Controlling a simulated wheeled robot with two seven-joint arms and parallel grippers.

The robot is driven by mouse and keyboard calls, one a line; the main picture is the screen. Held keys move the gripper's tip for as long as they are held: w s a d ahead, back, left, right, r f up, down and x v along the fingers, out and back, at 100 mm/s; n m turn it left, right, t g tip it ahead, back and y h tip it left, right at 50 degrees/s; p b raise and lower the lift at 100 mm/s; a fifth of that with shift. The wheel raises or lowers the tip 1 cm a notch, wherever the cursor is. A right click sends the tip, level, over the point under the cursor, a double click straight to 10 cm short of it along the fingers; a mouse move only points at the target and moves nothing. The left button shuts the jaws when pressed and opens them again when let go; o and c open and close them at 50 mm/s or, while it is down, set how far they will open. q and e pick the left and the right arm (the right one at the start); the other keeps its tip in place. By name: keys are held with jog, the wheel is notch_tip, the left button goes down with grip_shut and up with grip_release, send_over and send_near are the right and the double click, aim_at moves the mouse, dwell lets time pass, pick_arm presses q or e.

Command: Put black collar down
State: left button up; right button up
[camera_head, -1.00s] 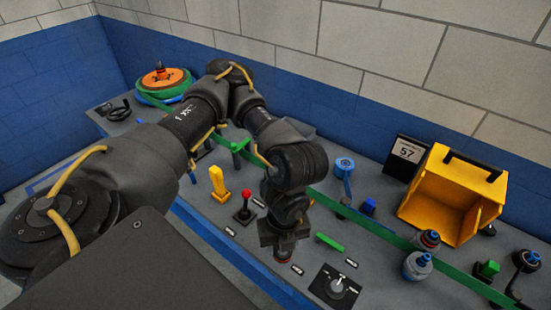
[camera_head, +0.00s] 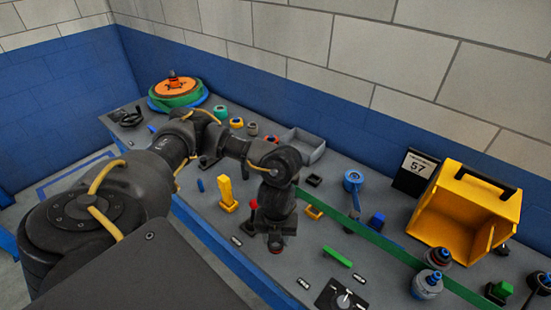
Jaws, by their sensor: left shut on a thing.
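My left gripper (camera_head: 276,238) points down over the front part of the grey panel, just right of the red-tipped lever (camera_head: 252,207). It is shut on a small dark thing with a reddish band, which fits the black collar (camera_head: 276,248). Most of it is hidden by the fingers, and I cannot tell whether it touches the panel. My right gripper is not in view.
A yellow lever (camera_head: 227,192) stands left of the gripper. A green strip (camera_head: 385,243) crosses behind. A yellow bin (camera_head: 465,210) and grey tray (camera_head: 302,145) stand further back.

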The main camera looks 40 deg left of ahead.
pick_arm(q)
jog(key=shift+w+a+f, duration=0.25)
jog(key=shift+f, duration=0.15)
jog(key=shift+w+a+f, duration=0.2)
jog(key=shift+f, duration=0.2)
jog(key=shift+w+a+f+b, duration=0.15)
jog(key=shift+f+b, duration=0.15)
jog(key=shift+f, duration=1.45)
jog(key=o, duration=1)
jog(key=shift+f, duration=0.1)
